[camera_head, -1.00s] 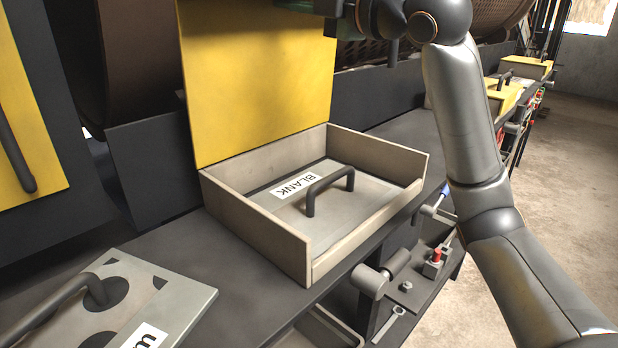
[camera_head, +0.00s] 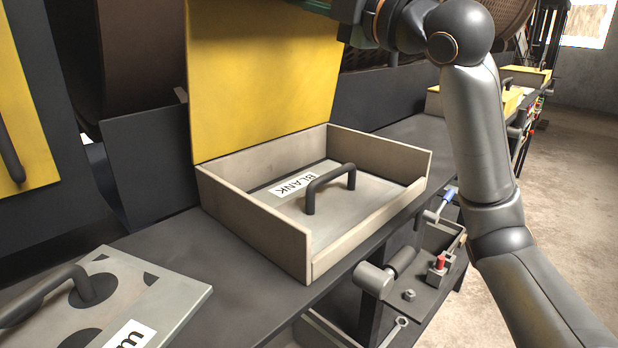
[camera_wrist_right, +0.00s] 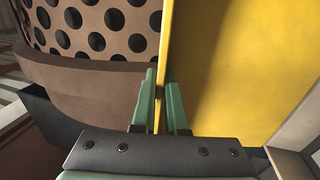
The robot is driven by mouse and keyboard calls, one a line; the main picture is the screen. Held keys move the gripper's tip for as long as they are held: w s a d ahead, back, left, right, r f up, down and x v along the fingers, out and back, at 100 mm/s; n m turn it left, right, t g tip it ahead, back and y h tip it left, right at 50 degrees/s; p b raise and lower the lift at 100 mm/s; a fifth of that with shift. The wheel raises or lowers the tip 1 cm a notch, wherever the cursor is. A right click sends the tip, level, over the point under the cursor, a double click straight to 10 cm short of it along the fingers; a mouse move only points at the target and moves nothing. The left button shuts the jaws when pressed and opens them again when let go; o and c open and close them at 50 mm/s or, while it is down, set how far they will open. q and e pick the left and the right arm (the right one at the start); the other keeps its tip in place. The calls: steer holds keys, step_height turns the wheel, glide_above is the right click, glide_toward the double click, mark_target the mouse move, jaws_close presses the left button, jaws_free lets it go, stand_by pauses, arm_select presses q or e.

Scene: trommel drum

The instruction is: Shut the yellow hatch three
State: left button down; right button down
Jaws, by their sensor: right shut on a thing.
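The open yellow hatch (camera_head: 262,85) stands up nearly vertical at the back of a beige box frame (camera_head: 262,235); no number shows on it. A plate with a black handle, labelled BLANK (camera_head: 360,200), lies inside the frame. In the right wrist view, my right gripper (camera_wrist_right: 160,88) has its green fingers shut on the side edge of the yellow hatch (camera_wrist_right: 235,65). In the head view, my right arm reaches in from the right and its hand is at the top edge, mostly out of frame. My left gripper is not in view.
A grey plate with holes and a handle (camera_head: 120,290) lies on the dark bench at the lower left. A bracket with a red knob (camera_head: 440,262) sits below the bench's front edge. Other yellow hatches (camera_head: 524,75) stand farther right. A perforated drum (camera_wrist_right: 100,35) is behind the hatch.

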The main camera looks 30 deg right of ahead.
steer(key=s+b, duration=0.1)
steer(key=b, duration=0.1)
steer(key=s+d+f+t+b, duration=0.1)
steer(key=b, duration=0.1)
steer(key=shift+s+f+t, duration=0.3)
steer(key=shift+s, duration=0.1)
steer(key=shift+t+y, duration=0.5)
steer(key=shift+t, duration=0.3)
steer(key=shift+r+b+v, duration=0.15)
steer(key=shift+b+v, duration=0.9)
steer(key=shift+b, duration=0.2)
steer(key=shift+r+b+v, duration=0.15)
steer(key=shift+b+v, duration=0.9)
steer(key=shift+b, duration=0.15)
steer(key=shift+s, duration=0.15)
